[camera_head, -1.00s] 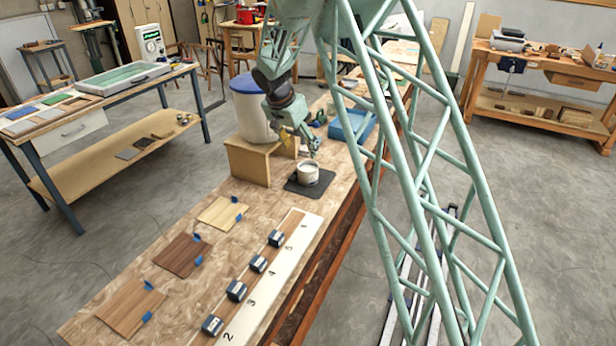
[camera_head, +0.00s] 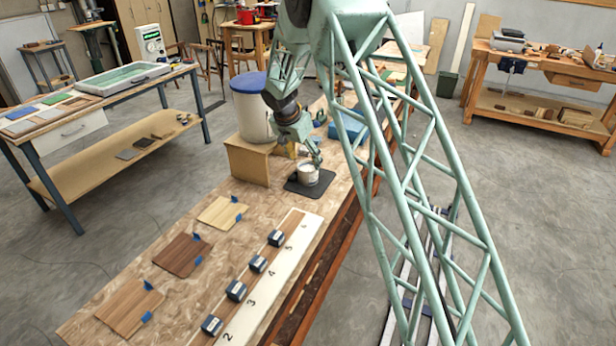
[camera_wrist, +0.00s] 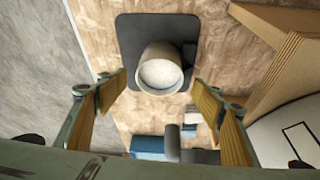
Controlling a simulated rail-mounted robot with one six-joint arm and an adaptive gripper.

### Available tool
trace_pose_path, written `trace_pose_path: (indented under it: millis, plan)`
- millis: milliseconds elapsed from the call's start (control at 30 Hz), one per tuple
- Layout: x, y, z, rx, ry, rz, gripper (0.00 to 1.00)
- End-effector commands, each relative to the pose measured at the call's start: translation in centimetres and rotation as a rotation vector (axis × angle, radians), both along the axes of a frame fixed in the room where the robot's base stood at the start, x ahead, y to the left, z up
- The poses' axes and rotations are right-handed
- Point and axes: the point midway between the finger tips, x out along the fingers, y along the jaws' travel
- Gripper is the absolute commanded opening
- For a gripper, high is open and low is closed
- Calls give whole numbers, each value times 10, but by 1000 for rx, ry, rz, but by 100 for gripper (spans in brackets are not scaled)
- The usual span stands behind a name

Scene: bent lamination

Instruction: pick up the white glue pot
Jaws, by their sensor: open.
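The white glue pot (camera_head: 308,174) stands upright on a dark square mat (camera_head: 322,184) on the long workbench. In the wrist view the pot (camera_wrist: 160,72) shows its round pale top, with the dark mat (camera_wrist: 130,40) around it. My gripper (camera_head: 314,158) is just above and beside the pot in the head view. In the wrist view my gripper (camera_wrist: 160,92) is open, with one wood-coloured finger on each side. The pot lies just ahead of the fingers and between their lines. No contact shows.
A plywood stand (camera_head: 248,164) is close left of the mat, with a white, blue-lidded barrel (camera_head: 252,112) behind it. A blue bin (camera_head: 350,128) lies beyond the pot. Thin wood sheets (camera_head: 182,254) and a numbered strip with dark blocks (camera_head: 258,263) lie nearer.

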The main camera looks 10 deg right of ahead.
Motion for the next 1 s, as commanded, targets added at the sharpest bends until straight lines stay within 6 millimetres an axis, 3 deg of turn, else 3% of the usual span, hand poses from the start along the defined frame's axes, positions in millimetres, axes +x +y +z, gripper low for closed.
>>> trace_pose_path:
  millis: [667,1000]
  plan:
    - [4,-4,-12,0,0,0,61]
    - [12,-13,-39,0,1,0,61]
